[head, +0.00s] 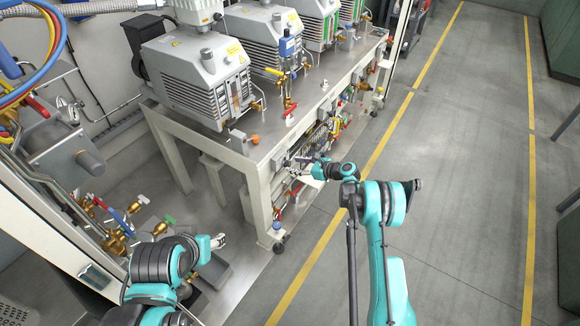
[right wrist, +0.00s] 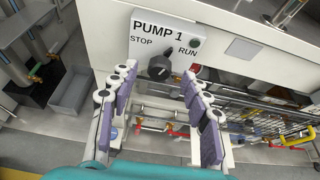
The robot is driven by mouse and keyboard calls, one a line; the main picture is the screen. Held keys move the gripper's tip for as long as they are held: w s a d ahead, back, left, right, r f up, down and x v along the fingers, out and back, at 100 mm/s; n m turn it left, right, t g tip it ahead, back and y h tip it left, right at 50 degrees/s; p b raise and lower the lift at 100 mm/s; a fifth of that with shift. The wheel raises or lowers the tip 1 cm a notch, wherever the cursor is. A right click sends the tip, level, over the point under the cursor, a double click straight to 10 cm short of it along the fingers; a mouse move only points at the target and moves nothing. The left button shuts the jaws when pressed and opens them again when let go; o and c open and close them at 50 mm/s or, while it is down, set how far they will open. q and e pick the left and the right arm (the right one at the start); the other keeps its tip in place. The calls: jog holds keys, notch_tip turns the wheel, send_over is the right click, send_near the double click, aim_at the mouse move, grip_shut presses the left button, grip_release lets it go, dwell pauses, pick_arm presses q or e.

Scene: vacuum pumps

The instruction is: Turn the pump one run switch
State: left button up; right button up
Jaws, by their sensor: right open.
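The pump one run switch (right wrist: 159,67) is a round black knob on a pale panel in the right wrist view. Its plate reads PUMP 1 (right wrist: 158,29), with STOP at the left and RUN at the right. Which word the knob points to is too small to tell. My right gripper (right wrist: 162,73) is open, its fingers either side of the knob in that view, with no contact visible. In the head view my right gripper (head: 303,168) is at the front of the pump bench; the knob is too small to make out there. My left gripper (head: 217,241) is low at the left, away from the switch.
A small green lamp (right wrist: 195,43) sits by RUN. Pipes and valves with red and yellow handles (right wrist: 178,131) run below the panel. Grey pumps (head: 195,75) stand on the bench top (head: 262,148). The floor right of the bench (head: 465,180) is clear.

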aim_at(288, 165)
jog(key=shift+b+x, duration=0.45)
jog(key=shift+x, duration=1.3)
grip_shut()
jog(key=shift+s+a+n+t+h, duration=0.15)
jog(key=shift+n+t+h, duration=0.35)
jog(key=shift+n, duration=0.6)
jog(key=n+t, duration=0.1)
jog(key=n, duration=0.1)
jog(key=shift+s+f+n+t+h, duration=0.1)
jog(key=shift+s+n+t+h, duration=0.05)
jog(key=shift+n+t+h, duration=0.2)
jog(key=n+t, duration=0.1)
jog(key=n, duration=0.1)
jog(key=n+t, duration=0.1)
jog(key=n, duration=0.1)
jog(key=shift+s+a+f+n+t, duration=0.1)
jog(key=shift+a+f+n+t, duration=0.05)
jog(key=shift+f+n+t, duration=0.15)
jog(key=shift+r, duration=0.1)
